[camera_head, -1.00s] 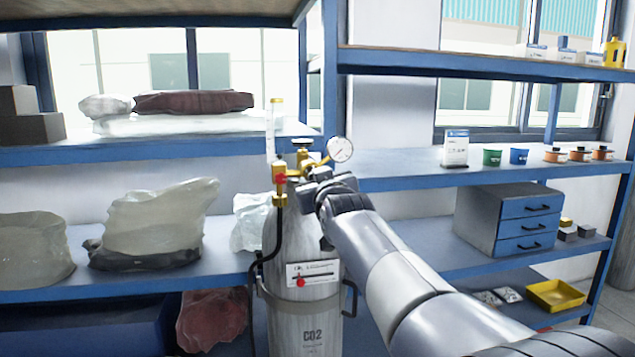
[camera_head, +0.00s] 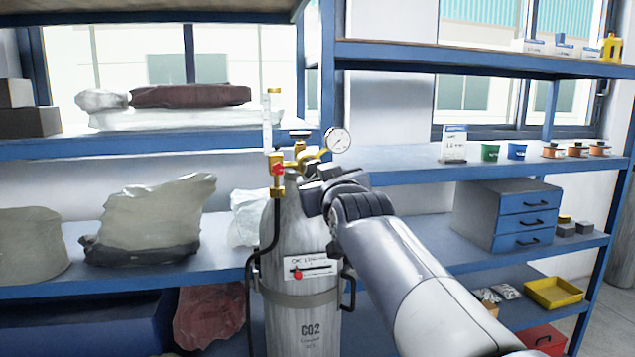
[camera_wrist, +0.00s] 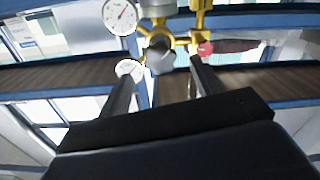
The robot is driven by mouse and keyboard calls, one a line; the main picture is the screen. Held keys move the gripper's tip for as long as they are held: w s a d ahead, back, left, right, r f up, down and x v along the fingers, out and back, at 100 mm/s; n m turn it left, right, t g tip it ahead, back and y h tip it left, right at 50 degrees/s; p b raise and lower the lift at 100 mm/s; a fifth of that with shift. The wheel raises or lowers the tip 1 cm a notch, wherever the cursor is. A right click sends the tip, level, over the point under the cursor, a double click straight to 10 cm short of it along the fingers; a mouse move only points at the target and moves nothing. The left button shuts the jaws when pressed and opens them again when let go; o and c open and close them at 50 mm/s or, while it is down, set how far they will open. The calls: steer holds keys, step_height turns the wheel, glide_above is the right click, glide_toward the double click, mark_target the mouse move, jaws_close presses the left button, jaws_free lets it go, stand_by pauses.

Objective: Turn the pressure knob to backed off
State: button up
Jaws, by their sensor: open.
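A silver CO2 cylinder (camera_head: 300,235) stands upright with a brass regulator (camera_head: 277,180) on top. A dark round knob (camera_head: 299,134) sits at the top of the brass fittings, and a white gauge (camera_head: 339,140) is to its right. My gripper (camera_head: 310,187) is beside the cylinder's upper part, below the gauge, its fingertips hard to make out there. In the wrist view my gripper (camera_wrist: 163,64) is open, with a grey knob (camera_wrist: 160,60) between the finger ends; I cannot tell whether they touch it. The gauge (camera_wrist: 120,16) is at upper left and a red knob (camera_wrist: 205,48) at right.
A clear flow tube (camera_head: 267,118) rises left of the regulator. A black hose runs down the cylinder's left side. Blue shelves hold bagged material (camera_head: 150,220) at left and a drawer cabinet (camera_head: 507,216) at right. The shelf right of the gauge has free room.

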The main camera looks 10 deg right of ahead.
mark_target(316, 173)
steer(key=shift+s+b, duration=0.45)
steer(key=shift+s, duration=1.75)
steer(key=shift+w, duration=0.15)
steer(key=w+p, duration=0.3)
steer(key=w, duration=0.7)
steer(key=shift+w+p, duration=0.35)
steer(key=shift+s, duration=0.2)
